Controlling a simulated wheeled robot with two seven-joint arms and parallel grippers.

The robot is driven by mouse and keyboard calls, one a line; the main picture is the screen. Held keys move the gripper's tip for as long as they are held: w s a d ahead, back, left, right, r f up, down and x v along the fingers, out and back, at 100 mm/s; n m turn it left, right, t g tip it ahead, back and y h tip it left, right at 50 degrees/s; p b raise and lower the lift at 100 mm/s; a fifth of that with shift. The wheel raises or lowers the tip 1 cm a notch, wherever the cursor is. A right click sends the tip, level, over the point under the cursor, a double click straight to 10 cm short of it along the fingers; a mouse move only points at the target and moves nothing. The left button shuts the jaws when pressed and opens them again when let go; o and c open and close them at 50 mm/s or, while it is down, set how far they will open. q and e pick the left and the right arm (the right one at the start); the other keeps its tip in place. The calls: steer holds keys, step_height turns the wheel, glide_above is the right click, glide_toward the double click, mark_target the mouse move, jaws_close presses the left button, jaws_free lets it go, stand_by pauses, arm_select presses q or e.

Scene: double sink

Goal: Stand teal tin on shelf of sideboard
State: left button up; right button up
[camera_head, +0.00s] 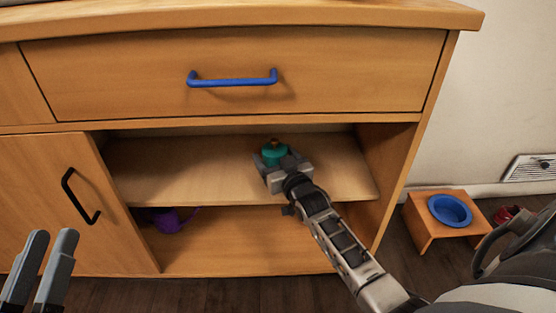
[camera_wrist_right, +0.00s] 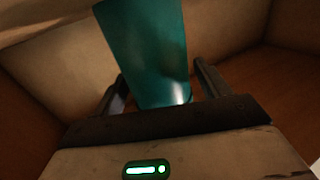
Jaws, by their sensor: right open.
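The teal tin (camera_head: 274,152) stands on the upper shelf (camera_head: 190,172) of the sideboard (camera_head: 230,60), right of the shelf's middle. In the right wrist view the tin (camera_wrist_right: 145,50) rises between the two fingers, with a gap visible beside them. My right gripper (camera_head: 275,167) reaches into the shelf opening and is open around the tin; it also shows in the right wrist view (camera_wrist_right: 163,85). The gripper hides the tin's lower part in the head view. My left gripper (camera_head: 52,255) is at the lower left, its two fingers apart and empty.
A purple watering-can-like object (camera_head: 170,219) sits on the lower shelf at left. A door with a black handle (camera_head: 80,195) closes the left side. A drawer with a blue handle (camera_head: 232,79) is above. A small wooden stand with a blue bowl (camera_head: 450,210) is at right.

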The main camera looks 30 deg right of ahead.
steer(key=shift+s+r, duration=0.15)
steer(key=shift+s, duration=0.15)
steer(key=s+p, duration=0.1)
steer(key=s, duration=0.2)
steer(key=s+a+p, duration=0.1)
steer(key=shift+s+r+p, duration=0.1)
steer(key=shift+s+p, duration=0.2)
steer(key=shift+s, duration=0.1)
arm_select(q)
step_height(320, 180, down, 6)
steer(key=s+n+g+y+p, duration=0.2)
steer(key=n+g, duration=0.1)
steer(key=g, duration=0.1)
steer(key=shift+s+d, duration=0.15)
steer(key=shift+d, duration=0.2)
arm_select(e)
steer(key=s, duration=0.6)
steer(key=shift+s+a, duration=0.25)
steer(key=shift+a, duration=0.2)
